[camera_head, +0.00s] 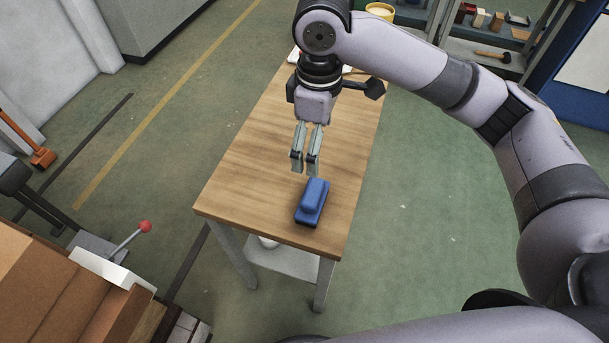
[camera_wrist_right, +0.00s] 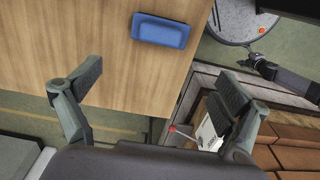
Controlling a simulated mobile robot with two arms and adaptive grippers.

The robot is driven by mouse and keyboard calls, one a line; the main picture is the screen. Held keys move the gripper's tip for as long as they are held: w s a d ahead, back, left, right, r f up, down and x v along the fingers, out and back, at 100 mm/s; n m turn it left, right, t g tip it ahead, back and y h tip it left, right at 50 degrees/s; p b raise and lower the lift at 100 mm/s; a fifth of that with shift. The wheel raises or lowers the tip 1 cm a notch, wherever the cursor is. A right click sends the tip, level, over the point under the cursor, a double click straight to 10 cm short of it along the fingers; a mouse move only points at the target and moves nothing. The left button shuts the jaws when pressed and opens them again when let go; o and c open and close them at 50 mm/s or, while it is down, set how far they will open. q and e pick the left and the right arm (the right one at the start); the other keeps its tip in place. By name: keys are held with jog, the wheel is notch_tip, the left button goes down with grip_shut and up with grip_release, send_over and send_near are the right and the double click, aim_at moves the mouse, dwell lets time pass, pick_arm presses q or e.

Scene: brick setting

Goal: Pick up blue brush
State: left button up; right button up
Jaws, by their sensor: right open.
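The blue brush (camera_head: 312,202) lies on the wooden table (camera_head: 235,200) near its front edge. In the right wrist view the brush (camera_wrist_right: 160,30) shows as a blue block at the top, ahead of the fingers. My right gripper (camera_head: 304,170) hangs over the table, just behind the brush in the head view. In the wrist view my right gripper (camera_wrist_right: 162,82) is open, with bare wood between its fingers. The brush is apart from the fingers. My left gripper is not in view.
Brown boxes (camera_head: 60,290) and a lever with a red knob (camera_head: 145,227) stand at the lower left. A shelf with small items (camera_head: 490,55) is at the upper right. A yellow container (camera_head: 380,10) is behind my arm. The tabletop around the brush is clear.

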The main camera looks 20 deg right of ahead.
jog(key=f, duration=0.1)
send_over(313, 191)
jog(key=f, duration=0.7)
jog(key=shift+s+d+p, duration=0.1)
jog(key=shift+d+p, duration=0.1)
jog(key=shift+p, duration=0.15)
jog(key=f, duration=0.2)
jog(key=shift+w+f, duration=0.2)
jog(key=shift+f, duration=0.65)
jog(key=shift+s+a+f, duration=0.1)
jog(key=shift+f, duration=0.2)
notch_tip(313, 191, down, 4)
jog(key=shift+r+p, duration=0.15)
jog(key=shift+p, duration=0.35)
jog(key=shift+a+f, duration=0.1)
jog(key=shift+f, duration=0.3)
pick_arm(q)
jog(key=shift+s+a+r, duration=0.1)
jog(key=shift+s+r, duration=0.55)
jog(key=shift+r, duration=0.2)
pick_arm(e)
jog(key=c, duration=1.3)
